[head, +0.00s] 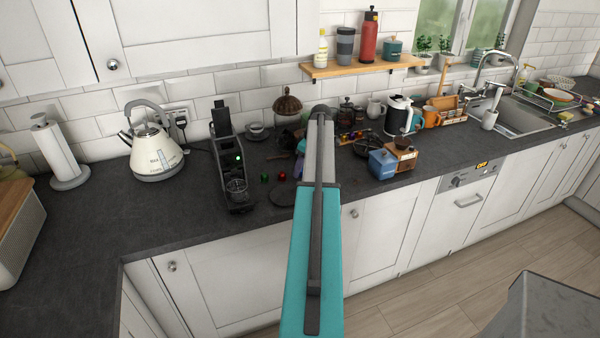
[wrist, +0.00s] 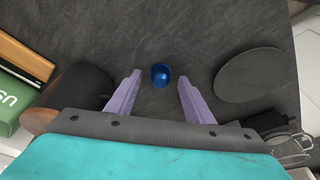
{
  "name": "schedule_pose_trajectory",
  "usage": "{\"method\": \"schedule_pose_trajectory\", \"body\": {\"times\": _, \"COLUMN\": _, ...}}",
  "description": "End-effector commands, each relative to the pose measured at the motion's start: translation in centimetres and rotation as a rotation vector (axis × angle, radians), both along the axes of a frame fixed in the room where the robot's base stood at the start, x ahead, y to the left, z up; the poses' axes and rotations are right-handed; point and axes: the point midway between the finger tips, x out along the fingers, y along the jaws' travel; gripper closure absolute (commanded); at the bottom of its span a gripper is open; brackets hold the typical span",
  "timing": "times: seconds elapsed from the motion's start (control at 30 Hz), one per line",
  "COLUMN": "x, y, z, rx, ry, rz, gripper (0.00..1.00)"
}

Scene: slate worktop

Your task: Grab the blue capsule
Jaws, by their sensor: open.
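The blue capsule (wrist: 160,75) lies on the dark worktop in the wrist view, roughly centred between the fingertips. My gripper (wrist: 159,79) is open, with one lilac finger to the left of the capsule and one to the right. Bare worktop shows on both sides of the capsule, and neither finger visibly touches it. In the head view my teal arm covers this spot, and I cannot make out the blue capsule there.
A flat dark disc (wrist: 250,75) lies to the right of the fingers. A dark cylinder (wrist: 82,88) and a green item (wrist: 14,105) are at the left. In the head view, green (head: 264,177) and red (head: 282,176) capsules lie near the black coffee machine (head: 228,160).

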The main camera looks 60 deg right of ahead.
Motion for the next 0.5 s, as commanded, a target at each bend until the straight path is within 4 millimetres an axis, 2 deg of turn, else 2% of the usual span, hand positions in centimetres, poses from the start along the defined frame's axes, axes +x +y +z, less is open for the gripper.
{"method": "schedule_pose_trajectory", "body": {"times": 0.3, "x": 0.02, "y": 0.02, "z": 0.02, "rx": 0.000, "ry": 0.000, "rz": 0.000, "gripper": 0.52}}
{"method": "schedule_pose_trajectory", "body": {"times": 0.37, "x": 0.02, "y": 0.02, "z": 0.03, "rx": 0.000, "ry": 0.000, "rz": 0.000, "gripper": 0.61}}
{"method": "schedule_pose_trajectory", "body": {"times": 0.5, "x": 0.03, "y": 0.02, "z": 0.03, "rx": 0.000, "ry": 0.000, "rz": 0.001, "gripper": 0.84}}
